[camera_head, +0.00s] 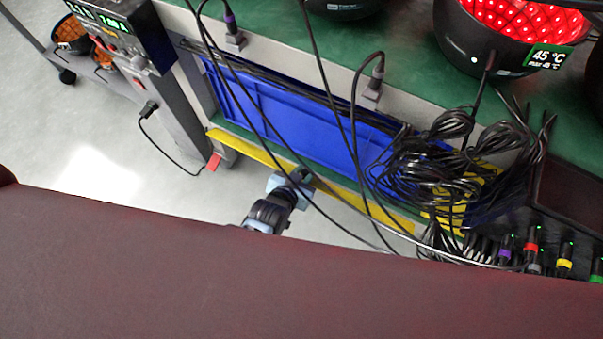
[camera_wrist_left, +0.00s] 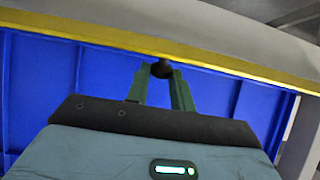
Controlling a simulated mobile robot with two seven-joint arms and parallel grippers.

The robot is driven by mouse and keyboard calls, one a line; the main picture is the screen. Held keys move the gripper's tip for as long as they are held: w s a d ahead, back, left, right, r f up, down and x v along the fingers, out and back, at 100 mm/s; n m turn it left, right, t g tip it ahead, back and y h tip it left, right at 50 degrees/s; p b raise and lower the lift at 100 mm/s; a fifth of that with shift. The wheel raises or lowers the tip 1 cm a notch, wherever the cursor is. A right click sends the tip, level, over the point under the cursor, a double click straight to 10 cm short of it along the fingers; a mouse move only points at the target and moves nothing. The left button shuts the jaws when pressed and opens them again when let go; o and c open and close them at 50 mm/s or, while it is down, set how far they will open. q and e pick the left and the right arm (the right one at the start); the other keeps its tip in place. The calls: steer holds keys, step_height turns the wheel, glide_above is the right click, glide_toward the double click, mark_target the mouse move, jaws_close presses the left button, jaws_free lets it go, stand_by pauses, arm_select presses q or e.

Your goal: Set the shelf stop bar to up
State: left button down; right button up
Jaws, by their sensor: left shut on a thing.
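The shelf stop bar is a long yellow strip (camera_head: 345,198) along the front of the lower shelf, in front of a blue bin. In the left wrist view the yellow bar (camera_wrist_left: 215,65) crosses the upper part of the picture. A dark round knob (camera_wrist_left: 161,69) sits at the bar's edge. My left gripper (camera_head: 292,180) is at the middle of the bar; in the wrist view its two fingers (camera_wrist_left: 160,82) are closed around the knob. The fingertips partly hide the knob. My right gripper is not in view.
The blue bin (camera_head: 255,115) stands behind the bar. Black cables hang across the bar, with a thick tangle (camera_head: 430,160) at the right. A green worktop (camera_head: 400,45) lies above. A grey instrument cart (camera_head: 165,85) stands at the left, with open floor (camera_head: 75,140) in front.

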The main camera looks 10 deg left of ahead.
arm_select(q)
steer(key=shift+w+r+g+p, duration=0.25)
steer(key=shift+g+p, duration=0.15)
steer(key=shift+p, duration=0.15)
steer(key=shift+f, duration=0.1)
steer(key=c, duration=1.3)
jaws_free()
steer(key=p+v, duration=0.3)
steer(key=v, duration=0.4)
steer(key=shift+s+r, duration=0.3)
